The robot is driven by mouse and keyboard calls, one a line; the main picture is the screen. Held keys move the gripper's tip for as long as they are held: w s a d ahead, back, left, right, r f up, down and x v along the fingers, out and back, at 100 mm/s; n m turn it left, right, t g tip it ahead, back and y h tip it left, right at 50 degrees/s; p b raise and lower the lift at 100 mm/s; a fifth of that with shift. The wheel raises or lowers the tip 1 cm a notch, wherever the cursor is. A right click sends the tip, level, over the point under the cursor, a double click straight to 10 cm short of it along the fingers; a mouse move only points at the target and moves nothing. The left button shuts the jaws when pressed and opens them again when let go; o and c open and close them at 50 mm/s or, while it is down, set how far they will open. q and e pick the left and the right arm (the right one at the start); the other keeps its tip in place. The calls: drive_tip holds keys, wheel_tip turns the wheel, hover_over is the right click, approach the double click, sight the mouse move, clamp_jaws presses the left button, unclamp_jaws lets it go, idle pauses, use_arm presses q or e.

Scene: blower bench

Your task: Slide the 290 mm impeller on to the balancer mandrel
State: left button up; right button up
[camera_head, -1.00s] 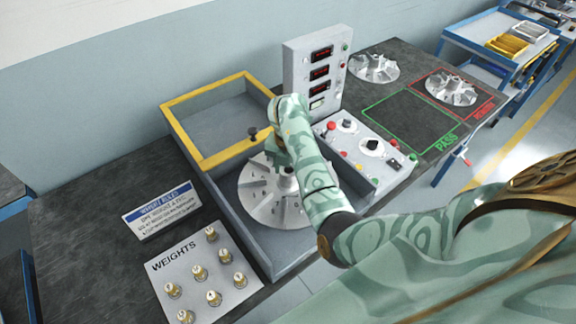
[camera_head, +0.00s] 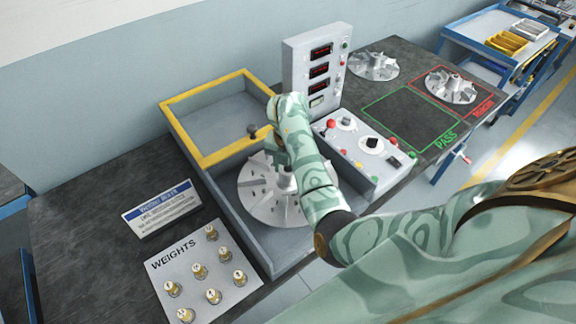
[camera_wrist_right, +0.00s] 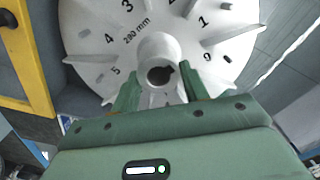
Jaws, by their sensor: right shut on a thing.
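The hub's dark keyed bore faces the wrist camera. The balancer mandrel is hidden, so I cannot tell whether the impeller is on it. My left gripper is not in view.
The display box (camera_head: 313,75) and button panel (camera_head: 365,150) stand to the right. The weights plate (camera_head: 203,275) is in front left. Two other impellers (camera_head: 373,66) (camera_head: 451,87) lie at the back right.

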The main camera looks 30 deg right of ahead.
drive_tip(key=shift+f+b, duration=2.05)
drive_tip(key=shift+f, duration=0.35)
idle(0.8)
drive_tip(key=o, duration=1.1)
wheel_tip(320, 180, up, 16)
drive_tip(key=p, duration=0.8)
drive_tip(key=shift+r, duration=0.2)
drive_tip(key=shift+f, duration=0.1)
